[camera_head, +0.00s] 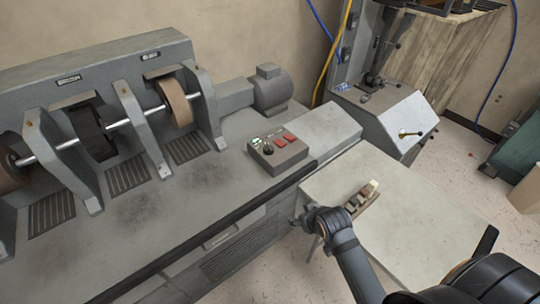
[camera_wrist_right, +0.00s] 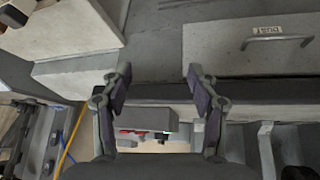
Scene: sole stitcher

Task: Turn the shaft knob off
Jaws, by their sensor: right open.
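A grey control box (camera_head: 279,151) sits on the machine bench in the head view. On its top are a dark round knob (camera_head: 268,150), two red buttons, a green light and small switches. The knob's setting is too small to read. In the right wrist view the box (camera_wrist_right: 146,119) shows edge-on between my fingers, with red and green parts along its edge; I cannot pick out the knob there. My right gripper (camera_head: 306,230) is open and empty, apart from the box, to its lower right in the head view; its fingers (camera_wrist_right: 157,80) are spread. My left gripper is out of view.
The machine's shaft (camera_head: 90,137) with wheels stands left of the box. A dark rail (camera_head: 205,228) runs along the bench's front edge. A pale table (camera_head: 410,215) holds a small wooden brush-like item (camera_head: 362,198) beside my right arm. A DUST drawer (camera_wrist_right: 255,50) shows in the wrist view.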

